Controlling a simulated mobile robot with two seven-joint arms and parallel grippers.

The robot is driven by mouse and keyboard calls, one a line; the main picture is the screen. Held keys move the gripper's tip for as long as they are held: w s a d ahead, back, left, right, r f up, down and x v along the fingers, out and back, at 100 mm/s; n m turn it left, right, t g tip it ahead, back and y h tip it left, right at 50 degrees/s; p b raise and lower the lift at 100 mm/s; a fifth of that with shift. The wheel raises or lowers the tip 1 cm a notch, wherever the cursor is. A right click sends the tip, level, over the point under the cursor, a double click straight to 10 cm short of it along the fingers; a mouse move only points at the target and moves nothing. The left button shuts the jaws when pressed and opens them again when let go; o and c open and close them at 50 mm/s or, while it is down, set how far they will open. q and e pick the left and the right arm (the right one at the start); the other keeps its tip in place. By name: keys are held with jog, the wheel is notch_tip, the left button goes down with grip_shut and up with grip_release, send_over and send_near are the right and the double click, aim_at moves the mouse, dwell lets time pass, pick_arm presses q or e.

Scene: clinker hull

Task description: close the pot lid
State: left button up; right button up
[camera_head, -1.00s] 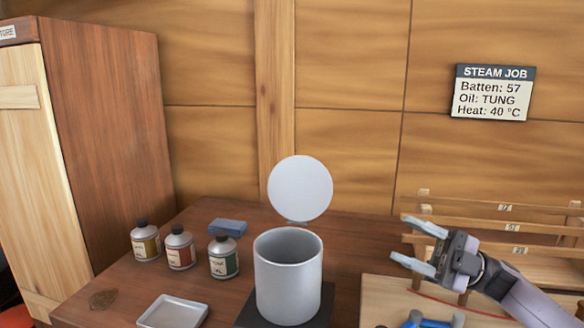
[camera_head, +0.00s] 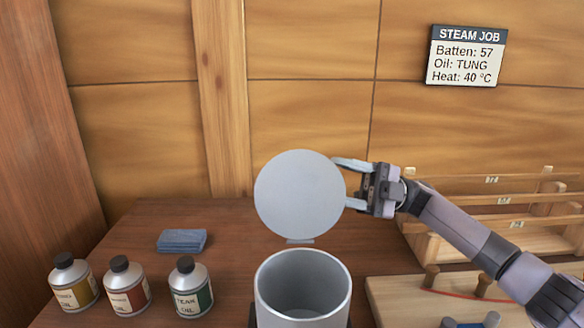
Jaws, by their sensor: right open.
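The pot (camera_head: 302,290) is a grey cylinder at the bottom centre, open at the top, and its inside looks empty. Its round grey lid (camera_head: 300,194) stands upright at the back of the rim, above a small hinge tab (camera_head: 300,241). My right gripper (camera_head: 346,184) is open at the right edge of the lid. Its upper finger reaches to the lid's upper right edge and the lower finger ends by the right edge. I cannot tell whether they touch. My left gripper is not in view.
Several things share the bench: three labelled bottles (camera_head: 128,287) at left, a folded blue cloth (camera_head: 182,241) behind them, and a wooden rack (camera_head: 500,212) at right. A board (camera_head: 400,300) lies right of the pot. A steam job sign (camera_head: 466,56) hangs on the wall.

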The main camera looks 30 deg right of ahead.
aim_at(309, 174)
jog(key=p+x, duration=0.2)
jog(key=x, duration=0.5)
grip_shut()
